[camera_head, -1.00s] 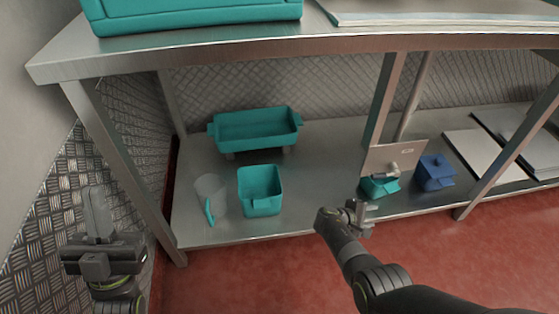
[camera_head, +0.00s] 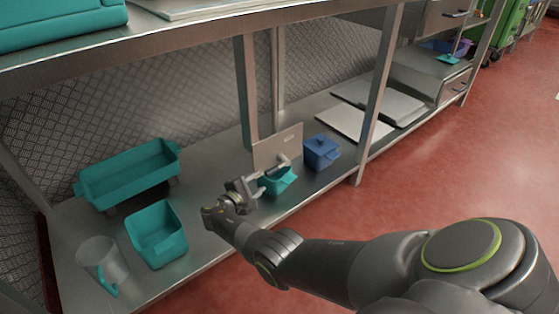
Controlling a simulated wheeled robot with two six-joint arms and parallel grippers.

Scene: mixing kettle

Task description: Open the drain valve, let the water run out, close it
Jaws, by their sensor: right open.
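No kettle, drain valve or running water shows in the head view. My right gripper (camera_head: 272,174) is open, with nothing visible between its fingers. It is in front of the lower shelf, by a small teal container (camera_head: 279,182) and an upright steel plate (camera_head: 278,148); it partly covers both, and I cannot tell whether it touches them. My left gripper is out of view.
A steel table's lower shelf (camera_head: 210,252) holds a teal trough (camera_head: 130,178), a teal bin (camera_head: 160,238), a clear jug (camera_head: 104,262), a blue container (camera_head: 321,152) and flat panels (camera_head: 355,122). Table legs (camera_head: 380,95) stand at the front. The red floor (camera_head: 440,165) at right is clear.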

